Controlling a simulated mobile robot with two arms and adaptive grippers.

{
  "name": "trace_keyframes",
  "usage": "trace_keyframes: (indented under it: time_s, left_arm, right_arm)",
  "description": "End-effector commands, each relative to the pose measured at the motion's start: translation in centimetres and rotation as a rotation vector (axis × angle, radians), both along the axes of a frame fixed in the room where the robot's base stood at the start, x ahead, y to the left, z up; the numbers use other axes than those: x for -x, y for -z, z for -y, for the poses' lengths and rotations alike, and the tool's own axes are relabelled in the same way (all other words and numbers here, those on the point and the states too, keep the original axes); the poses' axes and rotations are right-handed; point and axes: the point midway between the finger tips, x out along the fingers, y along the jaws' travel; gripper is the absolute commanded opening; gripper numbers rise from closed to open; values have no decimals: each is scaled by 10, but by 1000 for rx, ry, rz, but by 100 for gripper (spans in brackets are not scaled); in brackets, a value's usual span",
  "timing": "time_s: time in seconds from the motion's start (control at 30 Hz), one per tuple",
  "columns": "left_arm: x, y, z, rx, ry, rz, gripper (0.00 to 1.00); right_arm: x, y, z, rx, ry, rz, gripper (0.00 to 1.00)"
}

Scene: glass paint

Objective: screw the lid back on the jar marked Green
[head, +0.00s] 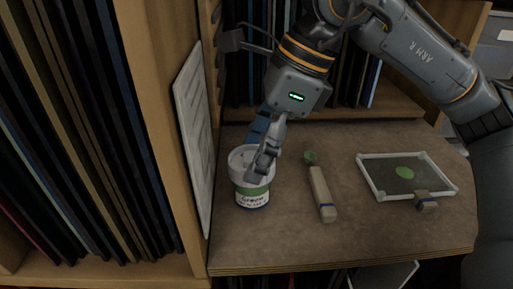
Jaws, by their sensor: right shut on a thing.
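The jar marked Green (252,194) stands upright on the brown worktop, with a white body and a green band on its label. A wide white lid (238,160) appears at its top; I cannot tell whether it is seated or threaded. My right gripper (262,168) reaches down from above, its fingers at the lid's right side and shut on it. The fingers hide part of the lid and the jar's mouth. My left gripper is not in view.
A pale-handled tool with a green tip (321,194) lies right of the jar. A framed glass pane (405,176) with a green spot lies farther right, a small block (426,201) at its front edge. A shelf upright with a white sheet (194,130) stands close left.

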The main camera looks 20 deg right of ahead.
Motion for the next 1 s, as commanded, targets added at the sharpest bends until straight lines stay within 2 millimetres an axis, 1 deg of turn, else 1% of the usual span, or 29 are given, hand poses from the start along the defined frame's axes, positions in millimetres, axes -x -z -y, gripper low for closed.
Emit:
trace_keyframes:
  time_s: [0.03,0.2,0.53,0.67,1.0]
  left_arm:
    - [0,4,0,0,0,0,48]
    - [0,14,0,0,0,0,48]
    - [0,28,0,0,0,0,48]
    - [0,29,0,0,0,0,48]
    - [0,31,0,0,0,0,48]
  right_arm:
    - [1,3,0,3,19,1,42]
    - [2,4,-1,3,143,0,42]
    - [3,4,-2,5,390,-1,42]
    - [4,3,-1,5,430,-3,42]
    - [4,4,-2,7,454,-4,42]
